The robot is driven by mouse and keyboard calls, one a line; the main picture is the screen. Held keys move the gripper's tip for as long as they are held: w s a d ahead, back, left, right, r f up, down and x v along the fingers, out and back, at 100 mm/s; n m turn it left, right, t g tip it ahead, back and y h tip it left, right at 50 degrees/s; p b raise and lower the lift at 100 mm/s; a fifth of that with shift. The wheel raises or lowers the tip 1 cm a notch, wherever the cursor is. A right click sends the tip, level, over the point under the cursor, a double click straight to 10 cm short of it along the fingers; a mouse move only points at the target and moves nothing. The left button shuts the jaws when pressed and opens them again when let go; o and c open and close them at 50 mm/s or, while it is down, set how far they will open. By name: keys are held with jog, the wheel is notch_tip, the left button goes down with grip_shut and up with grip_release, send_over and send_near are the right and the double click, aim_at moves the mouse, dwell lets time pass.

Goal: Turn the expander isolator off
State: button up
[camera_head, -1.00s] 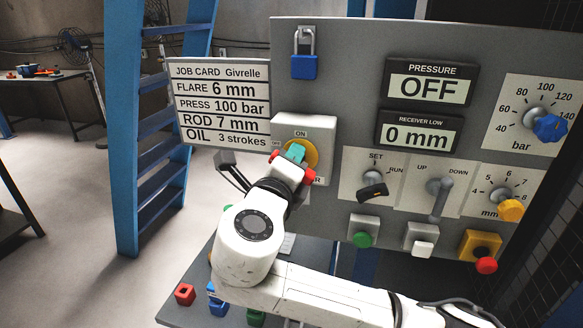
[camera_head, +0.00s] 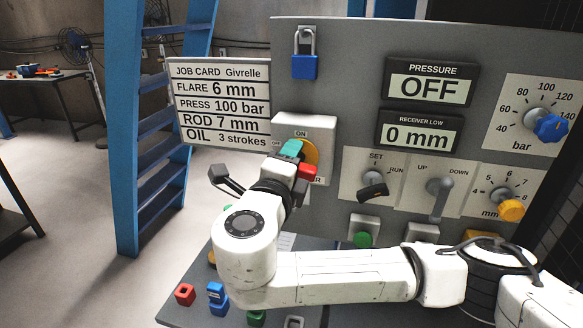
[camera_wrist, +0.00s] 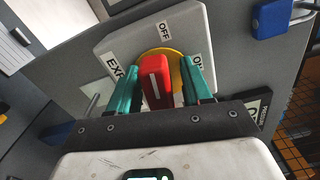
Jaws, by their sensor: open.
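The isolator (camera_head: 318,128) is a pale box on the grey panel with a yellow disc (camera_head: 311,153) and a red handle (camera_head: 307,171), partly hidden by my gripper in the head view. In the wrist view the red handle (camera_wrist: 155,75) has a white line, and its long axis runs roughly toward the OFF label (camera_wrist: 167,30). The ON label (camera_wrist: 197,62) is to the right, partly behind a finger. My gripper (camera_wrist: 161,85) is open, with one teal finger on each side of the handle. Contact with it cannot be told.
A blue padlock (camera_head: 304,66) hangs above the isolator. The job card (camera_head: 222,103) is to its left. A black selector (camera_head: 373,190) and a grey lever (camera_head: 438,198) are to the right. Coloured blocks (camera_head: 217,297) lie on the shelf below.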

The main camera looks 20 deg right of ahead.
jog(key=shift+s+a, duration=0.1)
jog(key=shift+p+v, duration=0.95)
jog(key=shift+v, duration=0.05)
jog(key=shift+s+a+p, duration=0.3)
jog(key=shift+s+a, duration=0.05)
jog(key=shift+s, duration=0.2)
jog(key=shift+r+m, duration=0.1)
jog(key=shift+m, duration=1)
jog(key=shift+w+d, duration=0.1)
jog(key=shift+d, duration=0.05)
jog(key=shift+p+x, duration=0.4)
jog(key=shift+x, duration=1.2)
